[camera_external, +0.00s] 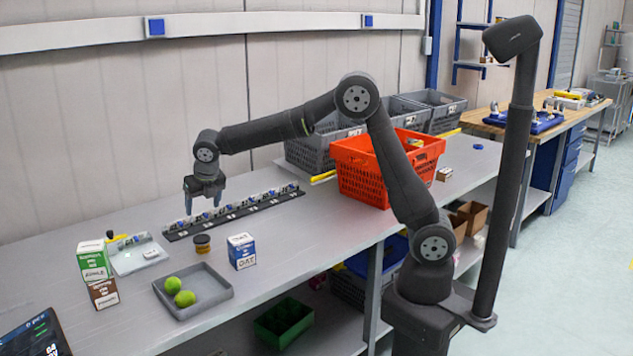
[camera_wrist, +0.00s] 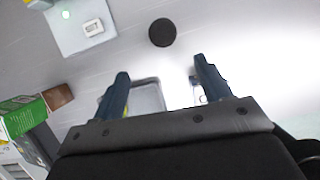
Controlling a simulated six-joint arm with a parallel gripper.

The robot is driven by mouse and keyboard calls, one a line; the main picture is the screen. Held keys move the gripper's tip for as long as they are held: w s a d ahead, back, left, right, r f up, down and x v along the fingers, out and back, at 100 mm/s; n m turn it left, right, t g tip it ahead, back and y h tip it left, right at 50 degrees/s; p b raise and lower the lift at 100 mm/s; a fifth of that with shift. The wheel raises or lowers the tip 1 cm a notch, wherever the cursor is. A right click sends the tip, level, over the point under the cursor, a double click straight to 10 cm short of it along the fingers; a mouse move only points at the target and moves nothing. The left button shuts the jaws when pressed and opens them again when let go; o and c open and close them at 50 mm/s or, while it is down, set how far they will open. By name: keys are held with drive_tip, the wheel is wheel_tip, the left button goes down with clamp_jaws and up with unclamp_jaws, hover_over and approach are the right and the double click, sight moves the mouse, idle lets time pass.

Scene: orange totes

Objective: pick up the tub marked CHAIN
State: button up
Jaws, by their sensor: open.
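A small tub (camera_external: 202,244) with a black lid and a yellowish band stands upright on the grey table; its marking is too small to read. Its round black lid also shows from above in the wrist view (camera_wrist: 162,32), beyond my fingertips. My gripper (camera_external: 203,202) points down, open and empty, above the table and higher than the tub. In the wrist view its two blue fingers (camera_wrist: 160,72) are spread apart, with nothing between them.
A blue and white carton (camera_external: 241,251) stands right of the tub. A grey tray (camera_external: 217,303) with green balls lies in front. Green (camera_external: 92,261) and brown (camera_external: 103,293) cartons stand left. A dark rack (camera_external: 235,213) lies behind; an orange tote (camera_external: 362,182) stands right.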

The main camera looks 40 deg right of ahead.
hover_over(201, 238)
drive_tip(key=s, duration=0.2)
drive_tip(key=f, duration=0.9)
drive_tip(key=shift+a+f, duration=0.15)
drive_tip(key=shift+a, duration=0.05)
drive_tip(key=shift+d+x, duration=0.2)
drive_tip(key=shift+x, duration=2.65)
drive_tip(key=c, duration=1)
drive_tip(key=shift+o, duration=0.2)
